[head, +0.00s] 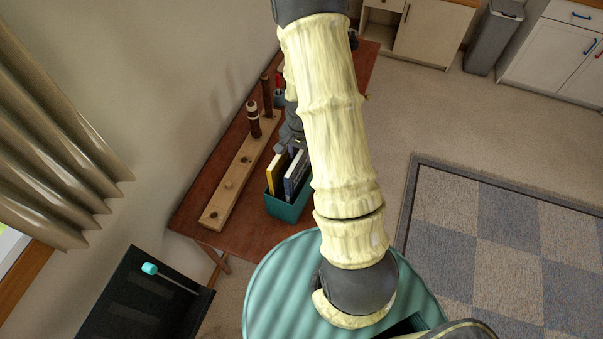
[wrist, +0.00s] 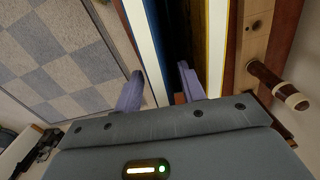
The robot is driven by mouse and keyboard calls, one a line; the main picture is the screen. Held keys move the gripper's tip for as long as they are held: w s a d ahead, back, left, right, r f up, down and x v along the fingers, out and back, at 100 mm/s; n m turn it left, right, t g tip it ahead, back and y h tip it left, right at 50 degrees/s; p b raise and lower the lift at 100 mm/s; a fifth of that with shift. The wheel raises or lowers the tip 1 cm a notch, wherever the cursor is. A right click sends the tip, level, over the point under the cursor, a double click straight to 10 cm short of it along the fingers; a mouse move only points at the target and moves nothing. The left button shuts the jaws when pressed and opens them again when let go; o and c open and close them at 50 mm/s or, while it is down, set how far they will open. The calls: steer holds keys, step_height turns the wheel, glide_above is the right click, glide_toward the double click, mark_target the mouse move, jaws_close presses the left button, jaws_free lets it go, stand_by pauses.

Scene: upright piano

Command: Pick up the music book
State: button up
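Two books stand upright in a teal holder (head: 288,209) on the brown table: a yellow book (head: 276,174) on the left and a blue book (head: 297,172) on the right. I cannot tell which one is the music book. In the wrist view, my gripper (wrist: 159,72) is open. Its two purple fingers are on either side of the blue book (wrist: 143,28), whose white page edges show. The yellow book (wrist: 216,40) is just outside the right finger. I cannot tell whether a finger touches the blue book. In the head view, my arm hides most of the gripper.
A long wooden board (head: 233,183) with brown pegs lies on the table (head: 195,205) beside the wall, left of the holder. A dark panel (head: 135,300) with a teal-tipped rod is at lower left. A checked rug (head: 480,250) and open floor lie to the right.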

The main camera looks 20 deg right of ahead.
steer(key=shift+f, duration=1)
steer(key=shift+w, duration=0.1)
jaws_close()
